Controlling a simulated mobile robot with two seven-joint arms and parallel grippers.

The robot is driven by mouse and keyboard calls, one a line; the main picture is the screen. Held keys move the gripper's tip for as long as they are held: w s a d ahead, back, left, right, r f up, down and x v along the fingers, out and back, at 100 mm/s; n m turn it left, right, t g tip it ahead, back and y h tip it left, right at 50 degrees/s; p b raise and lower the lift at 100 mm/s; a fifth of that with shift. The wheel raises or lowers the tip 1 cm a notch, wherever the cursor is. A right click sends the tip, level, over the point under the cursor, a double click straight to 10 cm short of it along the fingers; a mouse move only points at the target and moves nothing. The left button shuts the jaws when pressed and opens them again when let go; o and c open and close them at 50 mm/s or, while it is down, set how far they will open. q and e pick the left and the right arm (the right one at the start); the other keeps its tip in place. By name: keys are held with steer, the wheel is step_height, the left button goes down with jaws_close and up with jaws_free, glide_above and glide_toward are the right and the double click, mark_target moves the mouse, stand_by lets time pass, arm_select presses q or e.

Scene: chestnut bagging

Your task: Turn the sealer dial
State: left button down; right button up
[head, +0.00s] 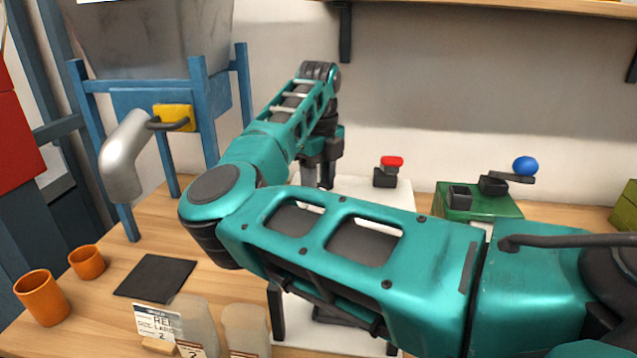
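The white machine (372,194), which looks like the sealer, stands on the wooden bench behind my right arm. A black block with a red cap (392,161) sits on its top at the right. I cannot make out the dial; my arm hides much of the machine's front. My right gripper (319,176) points down over the left part of the white top, left of the red cap. Its two fingers show, but their tips are partly hidden behind the arm, and I cannot tell whether they hold anything. My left gripper is not in view.
A green box (478,201) with a blue-knobbed lever (525,166) stands at the right. A blue-framed hopper (155,100) with a silver spout (124,155) stands at the left.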

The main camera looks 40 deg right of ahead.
mark_target(319, 187)
steer(key=n, duration=0.4)
steer(key=shift+n, duration=0.3)
stand_by(0.4)
steer(key=o, duration=1.1)
steer(key=shift+c, duration=0.2)
step_height(319, 187, up, 13)
